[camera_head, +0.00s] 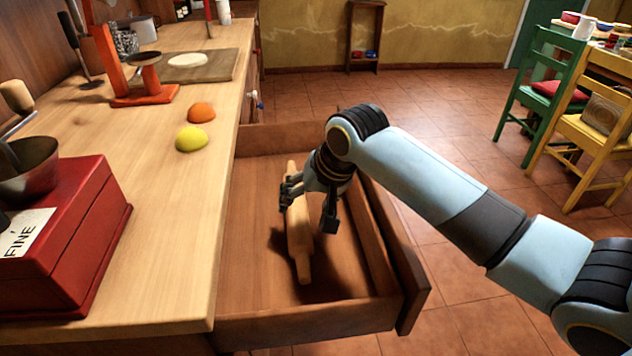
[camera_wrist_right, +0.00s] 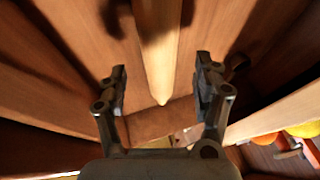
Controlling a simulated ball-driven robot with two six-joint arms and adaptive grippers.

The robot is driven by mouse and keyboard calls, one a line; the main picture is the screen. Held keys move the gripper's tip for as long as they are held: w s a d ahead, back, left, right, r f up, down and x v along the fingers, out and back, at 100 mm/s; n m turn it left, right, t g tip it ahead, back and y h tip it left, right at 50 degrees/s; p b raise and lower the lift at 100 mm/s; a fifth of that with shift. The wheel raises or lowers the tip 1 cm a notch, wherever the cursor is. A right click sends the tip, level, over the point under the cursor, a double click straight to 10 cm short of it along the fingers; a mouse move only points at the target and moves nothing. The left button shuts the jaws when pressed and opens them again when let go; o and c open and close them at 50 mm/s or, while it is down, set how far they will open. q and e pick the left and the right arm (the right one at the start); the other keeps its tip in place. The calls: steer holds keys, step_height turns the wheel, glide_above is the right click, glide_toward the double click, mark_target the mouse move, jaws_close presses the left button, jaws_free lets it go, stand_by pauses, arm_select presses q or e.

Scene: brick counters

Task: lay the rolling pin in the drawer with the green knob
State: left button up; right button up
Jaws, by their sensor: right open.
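The wooden rolling pin (camera_head: 299,240) is inside the open drawer (camera_head: 250,285) and appears to lie lengthwise on its floor. The drawer's outer front faces away, so its knob is hidden. My right gripper (camera_head: 308,214) is low inside the drawer, over the middle of the pin, with its fingers spread. In the right wrist view my open fingers (camera_wrist_right: 161,82) stand apart on either side of the pin (camera_wrist_right: 158,45), with clear gaps and no grip on it. My left gripper is not in view.
The wooden counter (camera_head: 150,240) borders the drawer on the left. It bears a red box (camera_head: 80,250), a yellow lemon-like half (camera_head: 191,139), an orange one (camera_head: 201,112) and a cutting board (camera_head: 215,68). A green chair (camera_head: 545,85) and a yellow chair (camera_head: 580,140) stand far right; tiled floor lies between.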

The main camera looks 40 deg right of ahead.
steer(key=p+v, duration=0.1)
steer(key=v, duration=0.6)
steer(key=shift+a, duration=0.1)
